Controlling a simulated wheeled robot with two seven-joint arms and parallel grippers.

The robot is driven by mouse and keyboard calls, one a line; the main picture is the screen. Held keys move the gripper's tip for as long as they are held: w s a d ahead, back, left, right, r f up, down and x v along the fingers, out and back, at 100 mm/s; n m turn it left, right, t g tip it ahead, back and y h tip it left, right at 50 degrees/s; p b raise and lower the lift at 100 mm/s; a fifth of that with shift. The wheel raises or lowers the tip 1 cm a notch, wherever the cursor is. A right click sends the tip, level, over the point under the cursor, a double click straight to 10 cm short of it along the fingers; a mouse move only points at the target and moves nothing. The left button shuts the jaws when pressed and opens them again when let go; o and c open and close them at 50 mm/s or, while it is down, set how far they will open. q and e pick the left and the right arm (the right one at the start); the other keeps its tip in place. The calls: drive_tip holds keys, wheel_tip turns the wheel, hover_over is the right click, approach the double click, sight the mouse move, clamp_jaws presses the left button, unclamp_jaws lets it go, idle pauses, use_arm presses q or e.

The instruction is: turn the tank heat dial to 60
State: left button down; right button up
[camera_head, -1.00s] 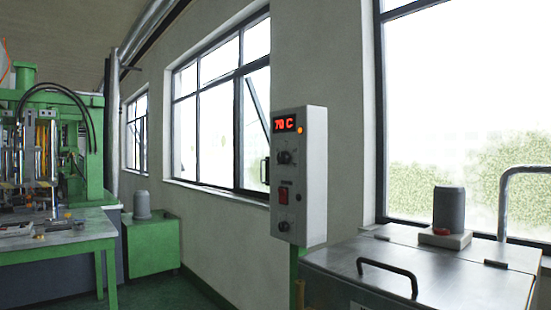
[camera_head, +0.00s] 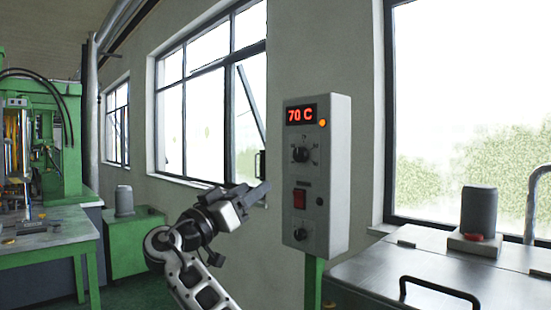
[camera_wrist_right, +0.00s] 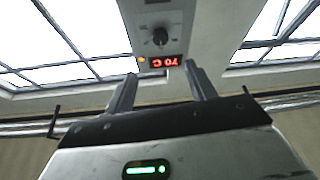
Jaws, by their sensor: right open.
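A grey control box (camera_head: 320,175) stands on a green post near the middle of the head view. Its red display (camera_head: 301,114) reads 70 C, with an orange lamp beside it. A dark upper dial (camera_head: 300,154) sits under the display, a red switch below that, and a lower dial (camera_head: 300,234) near the bottom. My right gripper (camera_head: 262,190) is left of the box in the head view, apart from it. In the right wrist view my right gripper (camera_wrist_right: 161,80) is open and empty, and the box appears upside down with the upper dial (camera_wrist_right: 160,37) beyond the fingers. My left gripper is out of view.
A metal tank lid (camera_head: 440,275) with a black handle and a grey cylinder on top stands at the right. A green table (camera_head: 50,252) and green machine are at the left. Windows line the wall behind.

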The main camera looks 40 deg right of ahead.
drive_tip(key=w+d, duration=0.1)
drive_tip(key=p, duration=0.2)
approach(297, 155)
drive_tip(key=p+x, duration=0.3)
drive_tip(key=x, duration=0.4)
drive_tip(key=shift+s+r, duration=0.1)
drive_tip(key=shift+d+r+p, duration=0.15)
drive_tip(key=shift+d+p, duration=0.15)
drive_tip(key=shift+d, duration=0.4)
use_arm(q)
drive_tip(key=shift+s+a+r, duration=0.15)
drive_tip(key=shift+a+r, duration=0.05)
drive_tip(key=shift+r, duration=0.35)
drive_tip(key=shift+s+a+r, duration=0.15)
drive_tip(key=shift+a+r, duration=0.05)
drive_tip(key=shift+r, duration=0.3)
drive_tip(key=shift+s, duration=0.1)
use_arm(e)
drive_tip(key=c, duration=1)
